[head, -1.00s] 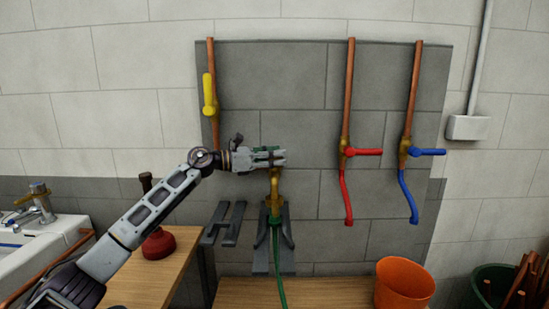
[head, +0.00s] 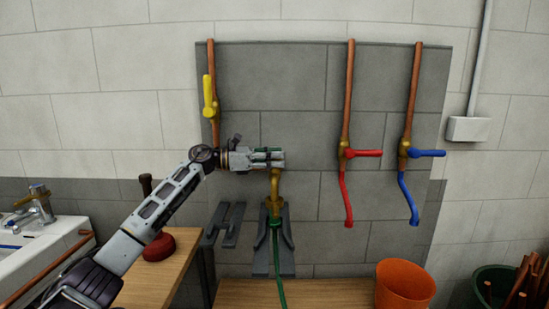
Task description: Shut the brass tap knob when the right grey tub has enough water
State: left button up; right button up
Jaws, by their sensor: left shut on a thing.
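The brass tap (head: 275,187) stands in front of the grey wall panel, with a green hose (head: 281,270) running down from it. My left gripper (head: 275,157) is at the top of the tap and shut on its knob. The fingers mostly hide the knob; only a little dark green shows between them. No grey tub is in view, so its water level cannot be seen. My right gripper is not in view.
Copper pipes carry a yellow lever (head: 209,95), a red lever (head: 362,153) and a blue lever (head: 426,153). An orange bucket (head: 404,286) stands on the wooden bench (head: 325,290). A white sink (head: 45,250) is at the left, near a plunger (head: 158,247).

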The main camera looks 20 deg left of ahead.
pick_arm(q)
jog(key=shift+m+g+h+p, duration=0.3)
jog(key=shift+m+g, duration=0.3)
jog(key=shift+g, duration=0.2)
jog(key=o, duration=1.1)
jog(key=shift+c, duration=0.2)
jog(key=v, duration=1.2)
jog(key=shift+w, duration=0.1)
